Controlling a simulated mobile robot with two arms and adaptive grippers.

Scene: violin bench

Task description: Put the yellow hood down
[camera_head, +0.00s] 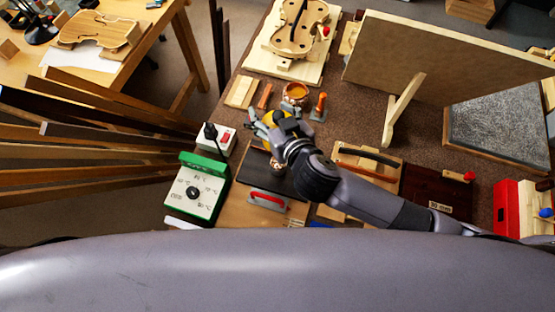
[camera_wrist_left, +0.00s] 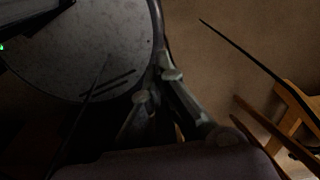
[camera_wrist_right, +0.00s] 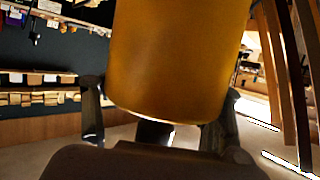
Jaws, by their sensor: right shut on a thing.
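The yellow hood (camera_wrist_right: 180,60) fills the upper middle of the right wrist view as a smooth, rounded amber-yellow body. My right gripper (camera_wrist_right: 160,90) has one finger on each side of its lower part and is shut on it. In the head view the hood (camera_head: 268,118) is mostly hidden behind my right gripper (camera_head: 278,128), over the middle of the brown bench. Whether it touches anything beneath cannot be told. My left gripper (camera_wrist_left: 156,86) shows only in the left wrist view, dark, with its fingertips close together. It holds nothing that I can make out.
A green-and-white temperature box (camera_head: 195,190) and a red-switch box (camera_head: 217,138) stand left of the right gripper. A copper-coloured pot (camera_head: 295,93) is behind it. A red-handled tool (camera_head: 268,199) lies in front. A violin body (camera_head: 297,28) and upright panel (camera_head: 450,57) stand farther back.

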